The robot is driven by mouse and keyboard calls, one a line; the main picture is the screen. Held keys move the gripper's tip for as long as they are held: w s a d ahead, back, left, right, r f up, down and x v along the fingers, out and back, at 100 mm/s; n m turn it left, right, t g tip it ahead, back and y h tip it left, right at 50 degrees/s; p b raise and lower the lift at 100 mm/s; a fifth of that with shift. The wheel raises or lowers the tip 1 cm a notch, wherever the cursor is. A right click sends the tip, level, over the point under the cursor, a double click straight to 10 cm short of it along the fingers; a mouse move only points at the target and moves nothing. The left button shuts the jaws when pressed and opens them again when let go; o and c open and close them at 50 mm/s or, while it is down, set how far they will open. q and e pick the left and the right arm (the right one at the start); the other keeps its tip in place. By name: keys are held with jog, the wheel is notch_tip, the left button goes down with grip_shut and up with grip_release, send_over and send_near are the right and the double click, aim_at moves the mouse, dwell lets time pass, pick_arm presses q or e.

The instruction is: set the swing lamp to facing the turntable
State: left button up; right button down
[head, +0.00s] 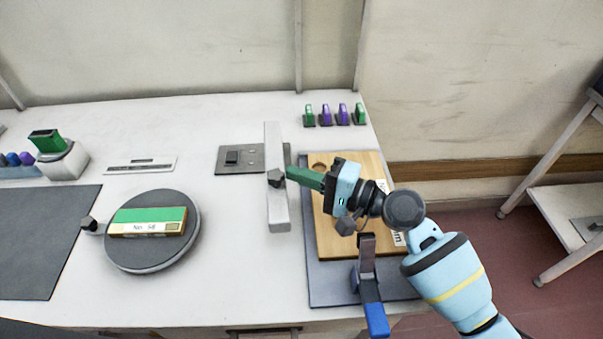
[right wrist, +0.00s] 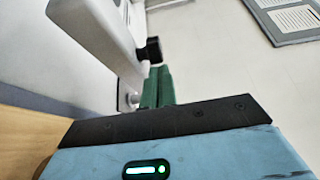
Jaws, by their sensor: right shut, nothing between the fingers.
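The swing lamp appears to be the long white bar (head: 279,211) with a dark knob (head: 276,178) on it. It runs from back to front across the table; which way its light faces cannot be told. The turntable (head: 152,262), a round grey disc, lies to its left and carries a green-topped box (head: 147,222). My right gripper (head: 291,175) is shut and empty, its green fingertips right by the knob; touching or apart cannot be told. The right wrist view shows the bar (right wrist: 97,35), the knob (right wrist: 150,50) and the green fingers (right wrist: 157,88). My left gripper is out of view.
A wooden board (head: 325,240) on a grey plate lies under my right gripper, with a blue-handled clamp (head: 376,318) at its front. A switch plate (head: 240,159) is left of the bar. Several green and purple clips (head: 326,117) stand behind. Table between turntable and bar is clear.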

jog(key=b+v, duration=0.1)
jog(key=v, duration=0.6)
jog(key=shift+s+d, duration=0.2)
jog(key=shift+d, duration=0.15)
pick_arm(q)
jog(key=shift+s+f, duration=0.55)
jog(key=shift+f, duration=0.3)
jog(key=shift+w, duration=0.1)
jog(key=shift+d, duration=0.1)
